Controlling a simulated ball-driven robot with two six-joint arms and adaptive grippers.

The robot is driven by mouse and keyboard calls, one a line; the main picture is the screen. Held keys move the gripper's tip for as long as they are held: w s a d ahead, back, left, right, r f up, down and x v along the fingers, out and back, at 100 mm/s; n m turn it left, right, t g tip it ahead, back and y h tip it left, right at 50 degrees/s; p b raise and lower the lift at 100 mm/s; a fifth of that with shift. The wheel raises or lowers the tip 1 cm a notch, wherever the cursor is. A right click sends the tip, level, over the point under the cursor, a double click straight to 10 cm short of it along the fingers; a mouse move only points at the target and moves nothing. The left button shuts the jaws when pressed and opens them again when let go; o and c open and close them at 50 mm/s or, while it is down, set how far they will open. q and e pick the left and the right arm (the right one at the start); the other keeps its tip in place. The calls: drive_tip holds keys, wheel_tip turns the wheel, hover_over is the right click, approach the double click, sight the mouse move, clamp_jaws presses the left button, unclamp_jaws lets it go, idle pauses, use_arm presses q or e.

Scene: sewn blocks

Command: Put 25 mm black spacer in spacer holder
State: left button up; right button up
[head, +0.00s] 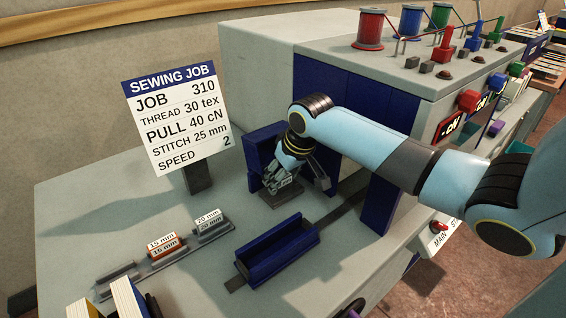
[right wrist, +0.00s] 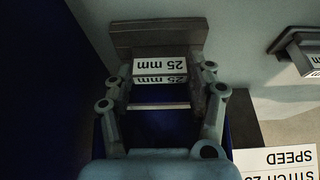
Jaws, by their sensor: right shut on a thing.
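My right gripper (head: 283,188) is down at the blue housing on the front of the machine. In the right wrist view its fingers (right wrist: 162,88) are shut on the spacer (right wrist: 160,66), which carries white "25 mm" labels. A grey upright part (right wrist: 158,34) stands just beyond the spacer, and I cannot tell if it is the spacer holder. Much of the spacer's body is hidden between the fingers, and I cannot tell if it is seated. Blue surfaces lie below and beside the fingers. My left gripper is not in view.
A sign (head: 178,108) reads stitch 25 mm. A 15 mm spacer (head: 164,246) and a 20 mm spacer (head: 210,224) sit on a grey rack, beside an empty slot (head: 117,272). An open blue trough (head: 276,252) stands on a dark rail.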

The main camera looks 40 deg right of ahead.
idle(0.3)
drive_tip(key=o, duration=1.3)
drive_tip(key=v, duration=1.2)
drive_tip(key=shift+f, duration=0.1)
